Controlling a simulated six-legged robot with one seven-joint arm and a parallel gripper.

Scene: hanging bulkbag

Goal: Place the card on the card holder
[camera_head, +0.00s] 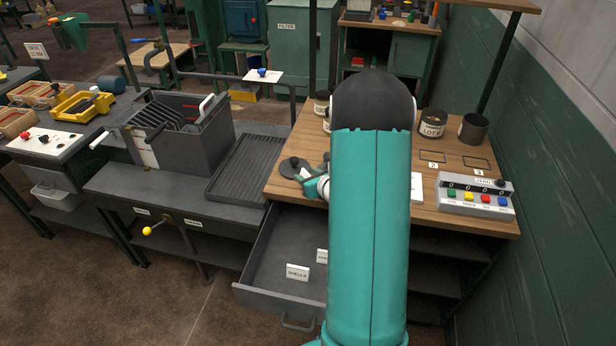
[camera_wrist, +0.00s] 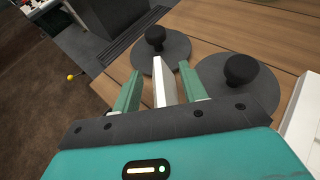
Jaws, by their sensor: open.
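My gripper (camera_wrist: 160,88) is open, with its two green fingers on either side of a narrow white slab, likely a card (camera_wrist: 166,88); I cannot tell if the fingers touch it. In the head view my gripper (camera_head: 318,182) is at the wooden bench's left edge, partly hidden by my arm. One white card (camera_head: 298,272) reading "SHELLS" stands in the open drawer (camera_head: 272,255). Another labelled card (camera_head: 322,256) is partly hidden behind my arm. I cannot tell which part is the card holder.
Two dark discs with black knobs (camera_wrist: 160,58) (camera_wrist: 240,80) lie on the bench beside my fingers. A button box (camera_head: 475,197) and dark cans (camera_head: 432,122) (camera_head: 473,130) stand at right. A grey bin (camera_head: 180,135) stands at left. Bare wood (camera_head: 450,225) shows in front right.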

